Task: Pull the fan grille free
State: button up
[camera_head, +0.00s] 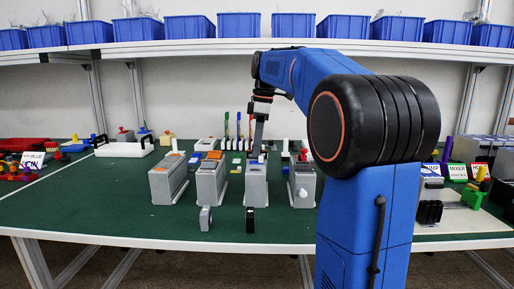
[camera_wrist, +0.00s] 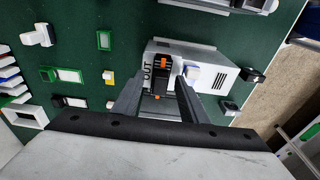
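A grey soft-starter-like unit (camera_head: 256,186) stands on the green table below my gripper (camera_head: 258,152). In the wrist view the same unit (camera_wrist: 215,73) shows a pale casing with dark slots, an "OUT" label and a white-and-purple block (camera_wrist: 191,75) on top. A black part with orange marks (camera_wrist: 163,77) sits at its label end; it may be the fan grille, but I cannot be sure. My gripper (camera_wrist: 160,80) has its two fingers spread, one on each side of this black part. The fingers look apart from it, though contact is hard to tell.
Similar grey units stand on both sides: one at left (camera_head: 168,183), one beside it (camera_head: 211,185), one at right (camera_head: 301,187). A small black block (camera_head: 250,220) and a grey block (camera_head: 205,218) stand near the table's front edge. Blue bins (camera_head: 239,25) line the shelf above.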

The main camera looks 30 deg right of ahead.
jog(key=shift+f, duration=0.25)
grip_shut()
jog(key=c, duration=0.8)
grip_release()
grip_shut()
jog(key=shift+r, duration=0.8)
jog(key=shift+r, duration=1.75)
